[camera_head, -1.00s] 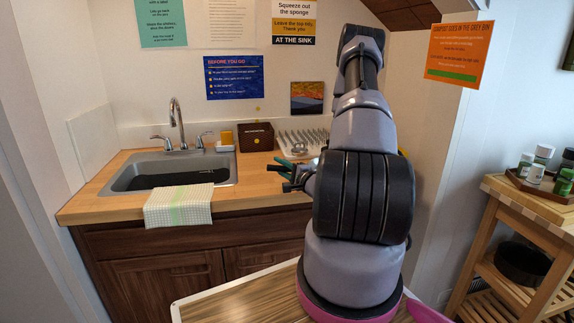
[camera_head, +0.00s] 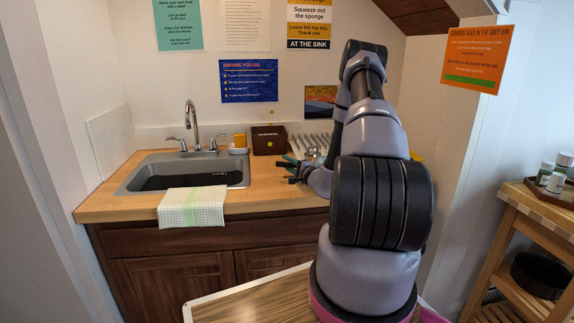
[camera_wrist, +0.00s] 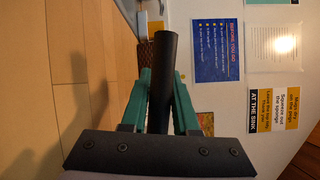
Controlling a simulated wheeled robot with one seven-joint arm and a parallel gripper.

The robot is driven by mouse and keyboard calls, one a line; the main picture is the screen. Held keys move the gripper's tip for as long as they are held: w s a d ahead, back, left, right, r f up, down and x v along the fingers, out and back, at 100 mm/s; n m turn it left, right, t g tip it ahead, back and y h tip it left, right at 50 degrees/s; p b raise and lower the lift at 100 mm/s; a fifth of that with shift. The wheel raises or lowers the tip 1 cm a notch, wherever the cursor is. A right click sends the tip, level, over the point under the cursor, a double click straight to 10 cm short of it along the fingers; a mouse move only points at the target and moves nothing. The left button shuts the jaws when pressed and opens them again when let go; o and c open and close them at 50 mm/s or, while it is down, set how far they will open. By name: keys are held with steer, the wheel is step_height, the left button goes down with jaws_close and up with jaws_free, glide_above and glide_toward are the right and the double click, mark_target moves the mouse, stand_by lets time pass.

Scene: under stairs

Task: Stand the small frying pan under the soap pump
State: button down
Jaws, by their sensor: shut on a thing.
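My gripper (camera_head: 292,168) is over the counter to the right of the sink, in front of the dish rack. In the wrist view its teal fingers (camera_wrist: 162,80) are shut on a dark round bar (camera_wrist: 167,55), which looks like a handle. The bar sticks out past the fingertips. No pan body shows on it, so I cannot tell whether it is the small frying pan. I cannot make out a soap pump. A small yellow thing in a pale holder (camera_head: 239,143) stands behind the sink's right corner.
The sink (camera_head: 237,176) has a dark basin and a faucet (camera_head: 191,120). A checked towel (camera_head: 191,208) hangs over the front edge. A brown box (camera_head: 269,139) and a dish rack (camera_head: 322,140) stand at the back. A wooden cart (camera_head: 512,228) at right holds a dark pot (camera_head: 541,274) low down.

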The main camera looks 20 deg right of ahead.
steer(key=shift+f, duration=0.2)
steer(key=c, duration=0.7)
jaws_free()
steer(key=shift+r, duration=0.1)
